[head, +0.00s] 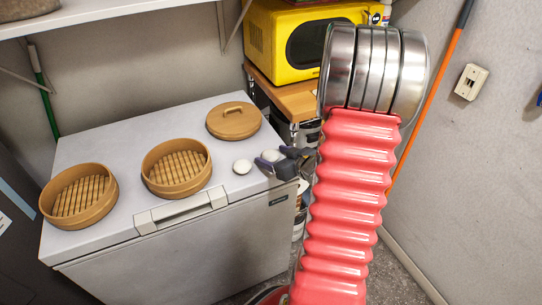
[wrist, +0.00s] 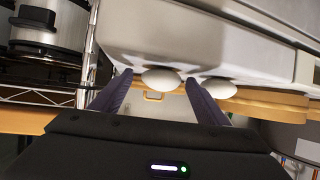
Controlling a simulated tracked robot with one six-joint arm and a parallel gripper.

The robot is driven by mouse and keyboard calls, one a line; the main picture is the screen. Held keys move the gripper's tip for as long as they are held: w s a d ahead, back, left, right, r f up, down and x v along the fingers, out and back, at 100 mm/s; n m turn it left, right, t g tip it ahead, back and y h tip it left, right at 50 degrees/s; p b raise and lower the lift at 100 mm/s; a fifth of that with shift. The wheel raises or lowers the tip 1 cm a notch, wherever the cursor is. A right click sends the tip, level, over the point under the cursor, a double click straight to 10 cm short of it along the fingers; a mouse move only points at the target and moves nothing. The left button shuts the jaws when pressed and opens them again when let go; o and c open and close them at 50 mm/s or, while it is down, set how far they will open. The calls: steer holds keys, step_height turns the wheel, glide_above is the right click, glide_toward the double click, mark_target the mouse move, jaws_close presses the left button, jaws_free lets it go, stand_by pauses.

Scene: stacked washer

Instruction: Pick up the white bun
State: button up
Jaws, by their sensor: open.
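Two small white buns sit on the white chest freezer top (head: 113,145) near its right end. One white bun (head: 242,166) lies left of my gripper (head: 268,160). The other white bun (head: 270,155) is at the jaws and partly hidden by them. In the wrist view, my gripper (wrist: 159,84) is open, with one bun (wrist: 161,77) between the dark finger tips and the other bun (wrist: 219,87) just outside the right finger. I cannot tell whether the fingers touch the bun.
Two open bamboo steamers (head: 177,170) (head: 80,197) stand on the freezer to the left. A bamboo lid (head: 233,121) lies behind the buns. A yellow microwave (head: 277,45) stands on a wooden shelf at the back. My red arm blocks the right side.

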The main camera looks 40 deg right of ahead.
mark_target(274, 155)
stand_by(0.5)
steer(key=c, duration=1.1)
steer(key=shift+r, duration=5.05)
